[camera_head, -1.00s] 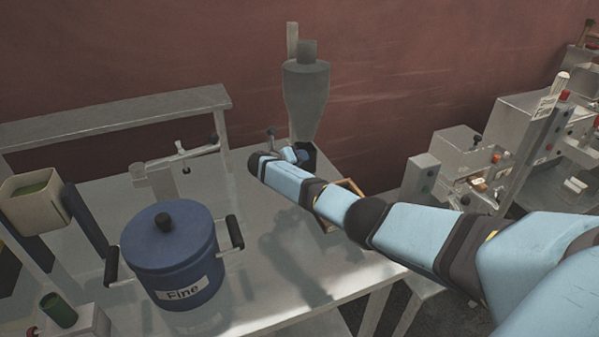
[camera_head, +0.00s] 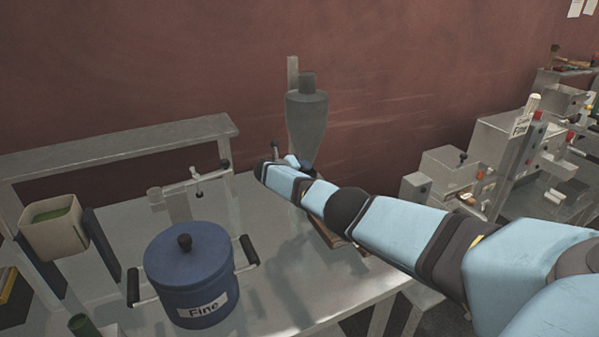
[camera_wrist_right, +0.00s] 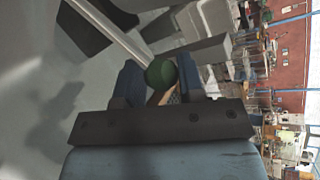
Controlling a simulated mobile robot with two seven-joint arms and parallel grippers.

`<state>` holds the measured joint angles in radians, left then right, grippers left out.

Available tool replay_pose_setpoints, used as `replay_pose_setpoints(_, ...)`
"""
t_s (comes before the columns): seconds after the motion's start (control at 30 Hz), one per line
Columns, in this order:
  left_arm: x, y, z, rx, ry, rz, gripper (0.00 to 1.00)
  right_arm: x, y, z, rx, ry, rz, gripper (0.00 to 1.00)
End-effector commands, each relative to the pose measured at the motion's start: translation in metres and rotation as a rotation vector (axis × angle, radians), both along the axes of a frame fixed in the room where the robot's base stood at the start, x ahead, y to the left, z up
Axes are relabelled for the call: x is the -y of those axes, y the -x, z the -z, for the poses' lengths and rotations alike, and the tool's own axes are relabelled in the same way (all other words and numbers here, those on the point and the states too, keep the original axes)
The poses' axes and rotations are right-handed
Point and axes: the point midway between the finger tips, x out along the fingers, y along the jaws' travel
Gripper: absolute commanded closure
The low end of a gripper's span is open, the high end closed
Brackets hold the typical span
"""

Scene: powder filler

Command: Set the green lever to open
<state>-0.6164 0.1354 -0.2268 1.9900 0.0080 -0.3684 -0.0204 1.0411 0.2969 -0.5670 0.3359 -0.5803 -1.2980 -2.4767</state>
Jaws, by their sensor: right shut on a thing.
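The green lever's round knob (camera_wrist_right: 160,73) shows in the right wrist view, between the two fingers of my right gripper (camera_wrist_right: 159,79). The gripper is shut on it. A pale bar runs from near the knob towards the upper left; I cannot tell whether it belongs to the lever. In the head view my right gripper (camera_head: 291,162) is at the base of the grey powder filler (camera_head: 307,122), which has a funnel-shaped body. The knob is hidden there by my arm. My left gripper is not in view.
A blue lidded pot marked "Fine" (camera_head: 190,270) stands on the metal table (camera_head: 262,232), left of my arm. A raised shelf (camera_head: 120,145) and a small clamp stand (camera_head: 196,178) are behind it. A beige bin (camera_head: 54,232) is at left. Machines (camera_head: 500,150) stand at right.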

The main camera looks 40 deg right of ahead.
Motion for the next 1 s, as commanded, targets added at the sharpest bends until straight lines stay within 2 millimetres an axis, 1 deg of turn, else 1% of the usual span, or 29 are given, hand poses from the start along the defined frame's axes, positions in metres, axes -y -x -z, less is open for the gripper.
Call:
replay_pose_setpoints(0.03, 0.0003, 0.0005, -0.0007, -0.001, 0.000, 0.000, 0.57, 0.0010, -0.0077, -0.0155, 0.024, 0.008, -0.010, 1.00)
replay_pose_setpoints(0.4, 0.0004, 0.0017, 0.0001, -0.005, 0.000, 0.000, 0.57, 0.0021, -0.0079, -0.0167, 0.026, 0.010, -0.011, 1.00)
replay_pose_setpoints(0.43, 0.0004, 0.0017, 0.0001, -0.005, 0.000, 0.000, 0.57, 0.0022, -0.0078, -0.0167, 0.026, 0.010, -0.011, 0.62)
replay_pose_setpoints(0.47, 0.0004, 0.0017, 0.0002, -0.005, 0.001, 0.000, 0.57, 0.0022, -0.0078, -0.0167, 0.026, 0.009, -0.010, 0.55)
replay_pose_setpoints(0.5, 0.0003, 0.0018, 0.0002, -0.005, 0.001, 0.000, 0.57, 0.0022, -0.0078, -0.0167, 0.025, 0.010, -0.011, 0.46)
replay_pose_setpoints(0.53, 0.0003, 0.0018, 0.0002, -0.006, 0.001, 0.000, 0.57, 0.0021, -0.0079, -0.0167, 0.025, 0.009, -0.011, 0.43)
replay_pose_setpoints(1.0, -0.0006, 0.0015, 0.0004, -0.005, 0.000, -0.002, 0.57, 0.0009, -0.0074, -0.0151, 0.022, 0.007, -0.009, 0.43)
